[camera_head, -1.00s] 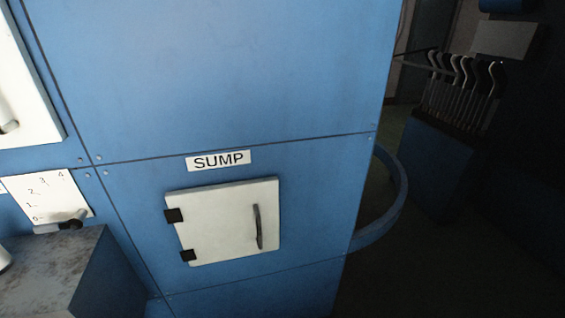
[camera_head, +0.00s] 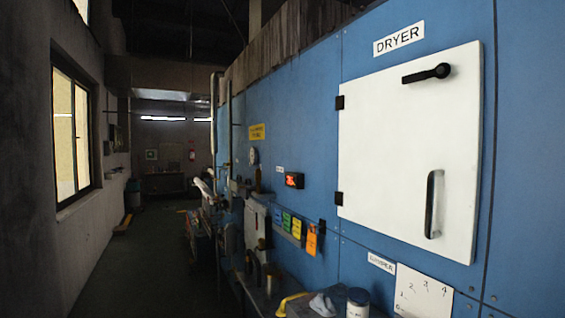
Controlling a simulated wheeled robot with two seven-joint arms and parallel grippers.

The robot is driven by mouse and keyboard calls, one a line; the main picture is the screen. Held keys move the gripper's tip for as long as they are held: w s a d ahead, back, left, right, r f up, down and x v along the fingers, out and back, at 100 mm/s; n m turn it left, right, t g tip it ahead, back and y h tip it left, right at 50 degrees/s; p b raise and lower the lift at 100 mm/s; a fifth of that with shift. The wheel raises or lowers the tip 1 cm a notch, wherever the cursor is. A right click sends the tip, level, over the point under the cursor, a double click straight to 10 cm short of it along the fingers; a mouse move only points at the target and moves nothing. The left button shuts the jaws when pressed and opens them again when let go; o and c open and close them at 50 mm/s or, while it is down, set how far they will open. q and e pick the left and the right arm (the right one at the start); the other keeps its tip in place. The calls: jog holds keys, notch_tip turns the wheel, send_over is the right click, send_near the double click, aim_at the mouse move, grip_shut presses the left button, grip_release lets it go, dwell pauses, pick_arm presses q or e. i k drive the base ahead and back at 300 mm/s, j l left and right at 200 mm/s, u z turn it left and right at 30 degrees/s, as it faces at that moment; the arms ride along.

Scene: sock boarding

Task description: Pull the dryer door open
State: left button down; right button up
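The dryer door (camera_head: 400,150) is a large white panel on the blue machine wall at the right, under a "DRYER" label (camera_head: 399,38). It looks shut, flush with the wall. Two black hinges sit on its left edge. A black lever latch (camera_head: 427,74) lies near level at its upper right. A dark vertical pull handle (camera_head: 433,204) is at its lower right. Neither of my grippers shows in the head view.
A ledge below the door holds a dark jar (camera_head: 358,302), a light cloth-like item (camera_head: 322,304) and a yellow item (camera_head: 291,304). A dim aisle (camera_head: 150,260) runs clear at the left.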

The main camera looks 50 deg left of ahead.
aim_at(411, 154)
jog(key=u, duration=0.85)
